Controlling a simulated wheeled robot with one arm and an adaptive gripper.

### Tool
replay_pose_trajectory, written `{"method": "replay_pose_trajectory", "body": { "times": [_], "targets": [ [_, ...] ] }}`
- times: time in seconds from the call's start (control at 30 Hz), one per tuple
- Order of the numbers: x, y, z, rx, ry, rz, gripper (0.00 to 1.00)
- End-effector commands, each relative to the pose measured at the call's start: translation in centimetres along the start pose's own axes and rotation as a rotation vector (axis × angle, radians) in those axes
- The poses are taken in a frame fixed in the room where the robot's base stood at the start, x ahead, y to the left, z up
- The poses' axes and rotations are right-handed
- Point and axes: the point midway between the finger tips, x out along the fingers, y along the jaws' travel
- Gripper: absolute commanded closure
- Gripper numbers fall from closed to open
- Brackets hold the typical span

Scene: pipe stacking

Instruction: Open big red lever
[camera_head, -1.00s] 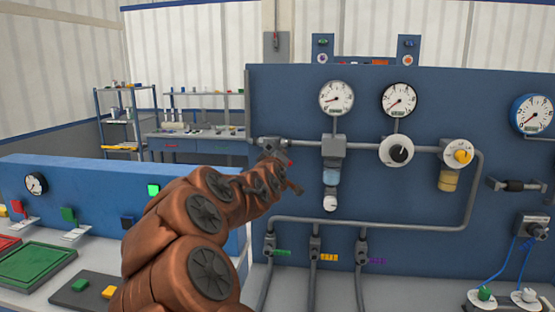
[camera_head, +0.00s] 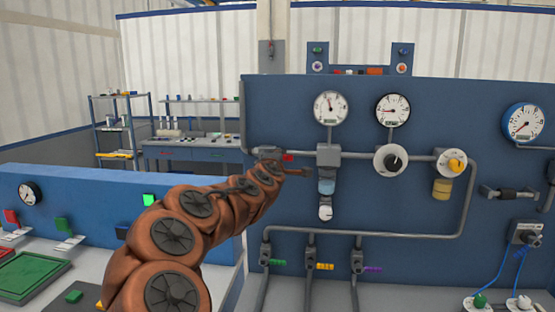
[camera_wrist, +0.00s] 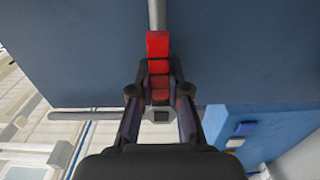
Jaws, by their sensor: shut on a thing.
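The big red lever (camera_wrist: 158,45) runs up the middle of the wrist view, in line with a grey pipe (camera_wrist: 157,12) beyond its far end. My gripper (camera_wrist: 159,74) is shut on the red lever, with one finger on each side of it. In the head view a small red part of the lever (camera_head: 289,158) shows at the left end of the upper pipe, close to the panel. My arm hides the area below it.
The blue panel (camera_head: 285,200) carries a left gauge (camera_head: 330,107), a middle gauge (camera_head: 392,110), a black-and-white knob (camera_head: 388,160) and a yellow knob (camera_head: 452,165). Several small valves sit along the lower pipe (camera_head: 400,235). A lower blue bench panel (camera_head: 90,190) stands left of my arm.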

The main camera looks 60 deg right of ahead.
Motion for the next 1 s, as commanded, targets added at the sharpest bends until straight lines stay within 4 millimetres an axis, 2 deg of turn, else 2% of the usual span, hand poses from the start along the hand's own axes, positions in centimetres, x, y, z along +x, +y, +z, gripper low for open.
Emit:
{"method": "replay_pose_trajectory", "body": {
  "times": [0.5, 0.53, 0.77, 1.0],
  "targets": [
    [0.0, 0.11, -0.04, -0.021, 0.001, 0.001, 1.0],
    [0.0, 0.11, -0.04, -0.021, 0.001, 0.001, 0.83],
    [0.0, 0.1, -0.05, -0.019, 0.001, 0.0, 0.59],
    [0.0, 0.08, -0.06, -0.019, 0.001, 0.0, 0.58]
  ]
}}
